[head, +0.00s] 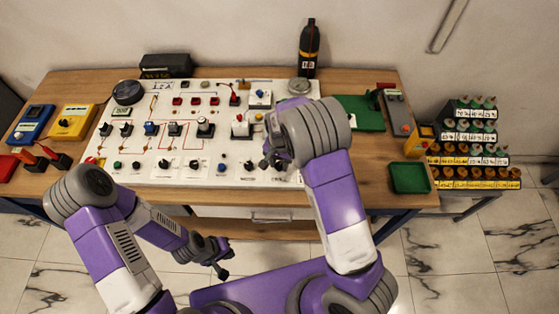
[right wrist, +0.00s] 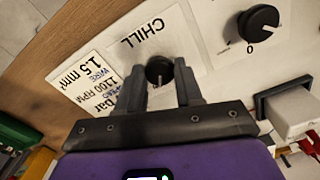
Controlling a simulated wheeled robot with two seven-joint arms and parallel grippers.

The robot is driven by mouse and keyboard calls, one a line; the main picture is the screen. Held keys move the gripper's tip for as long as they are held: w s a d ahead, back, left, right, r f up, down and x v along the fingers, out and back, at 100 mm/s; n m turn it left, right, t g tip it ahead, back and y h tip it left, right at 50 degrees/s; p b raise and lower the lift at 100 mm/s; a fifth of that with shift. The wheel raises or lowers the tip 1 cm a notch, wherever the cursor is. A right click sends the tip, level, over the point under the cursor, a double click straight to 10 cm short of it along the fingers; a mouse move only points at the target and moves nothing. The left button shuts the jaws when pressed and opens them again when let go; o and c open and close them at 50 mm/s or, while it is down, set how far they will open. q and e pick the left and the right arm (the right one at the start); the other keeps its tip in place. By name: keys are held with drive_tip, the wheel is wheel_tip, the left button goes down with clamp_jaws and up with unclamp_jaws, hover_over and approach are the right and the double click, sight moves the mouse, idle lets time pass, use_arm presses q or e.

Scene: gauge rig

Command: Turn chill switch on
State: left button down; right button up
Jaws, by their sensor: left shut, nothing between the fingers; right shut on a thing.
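The chill switch (right wrist: 158,68) is a round black knob on the white panel (head: 150,178), under the printed word CHILL, which reads upside down in the right wrist view. My right gripper (right wrist: 160,82) has one finger on each side of the knob and is shut on it. In the head view my right gripper (head: 275,160) is at the panel's front right and hides the knob. The knob's pointer position cannot be made out clearly. My left gripper (head: 219,264) is shut and empty, low in front of the table, away from the panel.
Another black knob (right wrist: 258,22) with a 0 mark sits beside the chill switch. A white block-shaped part (right wrist: 292,108) stands close to my right gripper. A green tray (head: 409,178) lies right of the panel. A black bottle (head: 309,45) stands at the back.

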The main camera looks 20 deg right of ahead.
sight(279, 165)
drive_tip(key=shift+m, duration=0.6)
drive_tip(key=o, duration=1)
drive_tip(key=shift+o, duration=0.2)
drive_tip(key=shift+r, duration=0.1)
wheel_tip(279, 165, up, 8)
drive_tip(key=shift+f+p, duration=0.25)
drive_tip(key=shift+p, duration=0.3)
